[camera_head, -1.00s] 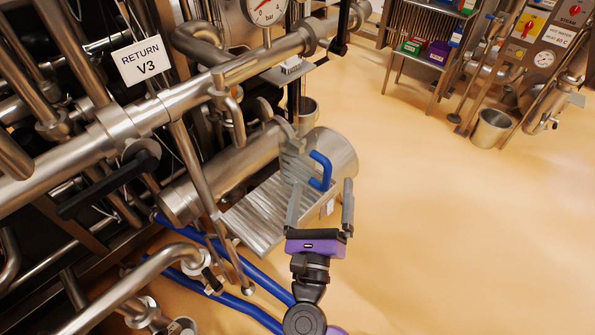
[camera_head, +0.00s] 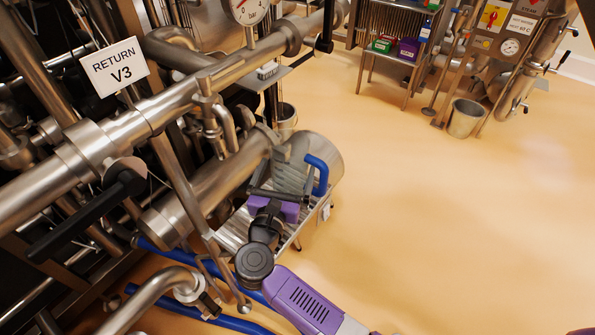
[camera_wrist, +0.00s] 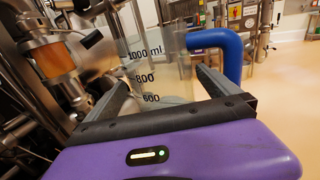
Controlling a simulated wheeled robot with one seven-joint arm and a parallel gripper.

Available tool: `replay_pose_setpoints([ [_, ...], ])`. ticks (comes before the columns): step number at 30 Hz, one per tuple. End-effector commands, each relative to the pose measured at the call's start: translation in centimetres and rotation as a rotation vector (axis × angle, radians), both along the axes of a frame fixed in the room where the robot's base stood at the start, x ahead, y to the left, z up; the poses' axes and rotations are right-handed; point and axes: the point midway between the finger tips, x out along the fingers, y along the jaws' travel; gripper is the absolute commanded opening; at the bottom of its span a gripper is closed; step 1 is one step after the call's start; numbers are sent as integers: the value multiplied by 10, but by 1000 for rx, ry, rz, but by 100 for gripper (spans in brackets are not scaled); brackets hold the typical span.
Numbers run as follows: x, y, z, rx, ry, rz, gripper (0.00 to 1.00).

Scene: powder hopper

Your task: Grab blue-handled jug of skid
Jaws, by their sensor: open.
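The clear jug (camera_head: 290,172) with a blue handle (camera_head: 320,175) stands on a ribbed metal shelf (camera_head: 232,232) of the pipe skid. In the wrist view the jug (camera_wrist: 160,62) shows black marks reading 1000 ml, 800 and 600. Its blue handle (camera_wrist: 228,48) is on the right. My gripper (camera_head: 287,184) is open at the jug's near side. In the wrist view my gripper's fingers (camera_wrist: 163,80) reach forward to either side of the jug's body, the right one below the handle. I cannot tell whether they touch it. The jug's base is hidden behind my gripper.
Steel pipes (camera_head: 160,105) with a black lever (camera_head: 85,218) and a RETURN V3 sign (camera_head: 114,70) crowd the left. A large steel cylinder (camera_head: 325,150) is just behind the jug. Blue hoses (camera_head: 205,312) lie below.

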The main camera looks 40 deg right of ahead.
Motion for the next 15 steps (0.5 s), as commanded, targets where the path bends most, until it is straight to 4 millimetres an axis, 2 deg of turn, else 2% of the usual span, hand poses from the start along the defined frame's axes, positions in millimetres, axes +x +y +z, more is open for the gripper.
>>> replay_pose_setpoints([
  [15,29,-45,1,0,0,-1,100],
])
